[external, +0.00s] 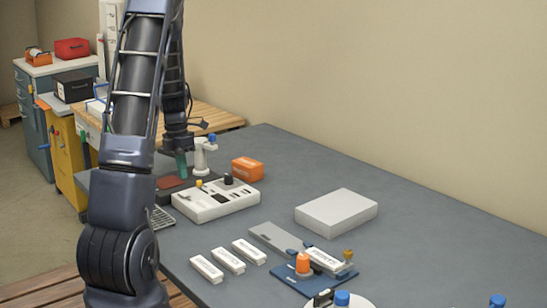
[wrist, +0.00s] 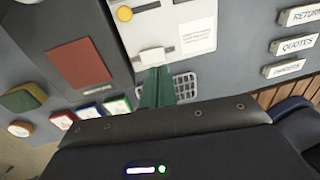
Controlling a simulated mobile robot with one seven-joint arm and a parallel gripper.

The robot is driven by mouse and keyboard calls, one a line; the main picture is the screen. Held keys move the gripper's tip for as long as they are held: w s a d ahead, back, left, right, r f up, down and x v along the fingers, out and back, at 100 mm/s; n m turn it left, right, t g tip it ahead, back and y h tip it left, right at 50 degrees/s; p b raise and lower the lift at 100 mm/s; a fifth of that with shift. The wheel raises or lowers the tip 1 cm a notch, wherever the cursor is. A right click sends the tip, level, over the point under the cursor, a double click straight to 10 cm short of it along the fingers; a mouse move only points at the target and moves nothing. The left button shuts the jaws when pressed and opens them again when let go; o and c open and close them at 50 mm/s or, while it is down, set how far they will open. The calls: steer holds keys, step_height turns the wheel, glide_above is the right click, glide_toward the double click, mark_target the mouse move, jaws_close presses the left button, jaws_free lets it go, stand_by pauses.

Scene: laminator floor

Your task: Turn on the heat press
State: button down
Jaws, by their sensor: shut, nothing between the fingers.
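A pale control panel (external: 216,203) with a yellow knob, a black knob and dark slots lies at the left of the bench. It also shows in the wrist view (wrist: 196,62), with a yellow knob (wrist: 124,14) and a white slider-like control (wrist: 152,55) on a dark track. No label I can read names the heat press. My gripper (external: 181,163) has green fingers, shut and empty, above the panel's far left side. In the wrist view, my gripper (wrist: 158,72) points at the white control, close by it; whether they touch is unclear.
A red-brown pad (wrist: 80,63) on a dark plate lies beside the panel. An orange box (external: 248,169) and a white stand (external: 203,155) are behind it.

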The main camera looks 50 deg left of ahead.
mark_target(185, 194)
steer(key=shift+d+f, duration=0.2)
steer(key=shift+f, duration=1)
steer(key=shift+d+f, duration=0.15)
steer(key=shift+f, duration=1.05)
steer(key=shift+d+f+y, duration=0.1)
steer(key=shift+f+y, duration=0.15)
steer(key=shift+y, duration=0.05)
steer(key=shift+a+r, duration=0.1)
steer(key=shift+a, duration=0.7)
steer(key=shift+r, duration=0.1)
step_height(185, 194, up, 14)
steer(key=a, duration=0.2)
